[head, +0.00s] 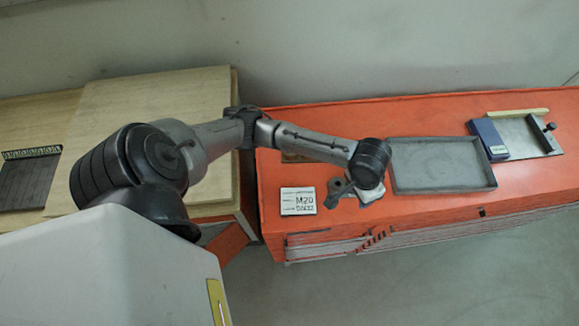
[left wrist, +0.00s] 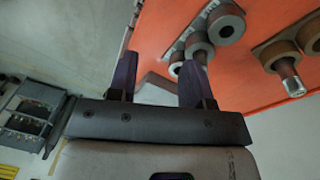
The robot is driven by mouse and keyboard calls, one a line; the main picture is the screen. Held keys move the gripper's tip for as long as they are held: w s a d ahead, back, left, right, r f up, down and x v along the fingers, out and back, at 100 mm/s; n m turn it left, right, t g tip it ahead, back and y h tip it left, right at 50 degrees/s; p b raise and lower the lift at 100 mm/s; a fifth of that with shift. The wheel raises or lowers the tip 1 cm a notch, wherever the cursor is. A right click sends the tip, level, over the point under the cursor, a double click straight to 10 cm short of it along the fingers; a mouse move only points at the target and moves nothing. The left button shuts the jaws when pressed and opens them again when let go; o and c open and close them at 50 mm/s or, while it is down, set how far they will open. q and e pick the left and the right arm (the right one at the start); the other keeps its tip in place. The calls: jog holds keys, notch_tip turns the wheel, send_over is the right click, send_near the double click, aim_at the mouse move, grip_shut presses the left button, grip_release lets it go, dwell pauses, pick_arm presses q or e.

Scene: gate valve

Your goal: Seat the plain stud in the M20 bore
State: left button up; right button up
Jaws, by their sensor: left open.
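In the left wrist view my left gripper (left wrist: 160,76) is open, with its two dark fingers apart and nothing seen between them. In the head view my left gripper (head: 338,195) hangs over the orange bench, right of a white M20 plate (head: 298,201). In the wrist view, round collars (left wrist: 225,24) stand in a row beyond the right finger. Farther right, a short cylinder with a bright metal end (left wrist: 290,83) protrudes by another collar (left wrist: 272,54). I cannot tell whether it is the plain stud. The arm hides these parts in the head view.
A shallow grey tray (head: 440,166) lies right of the gripper on the orange bench (head: 400,113). A blue box (head: 488,139) and a grey plate with a knob (head: 535,134) are at the far right. A wooden bench (head: 150,95) stands left, behind my arm.

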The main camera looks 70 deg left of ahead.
pick_arm(q)
jog(key=s+d+f+m+t+h, duration=0.25)
jog(key=s+d+f, duration=0.25)
jog(key=s, duration=0.5)
jog(key=s+a+f+y, duration=0.1)
jog(key=s+a+y, duration=0.2)
jog(key=s, duration=0.7)
jog(key=shift+a, duration=0.9)
jog(key=shift+s+y, duration=0.1)
jog(key=shift+y, duration=0.15)
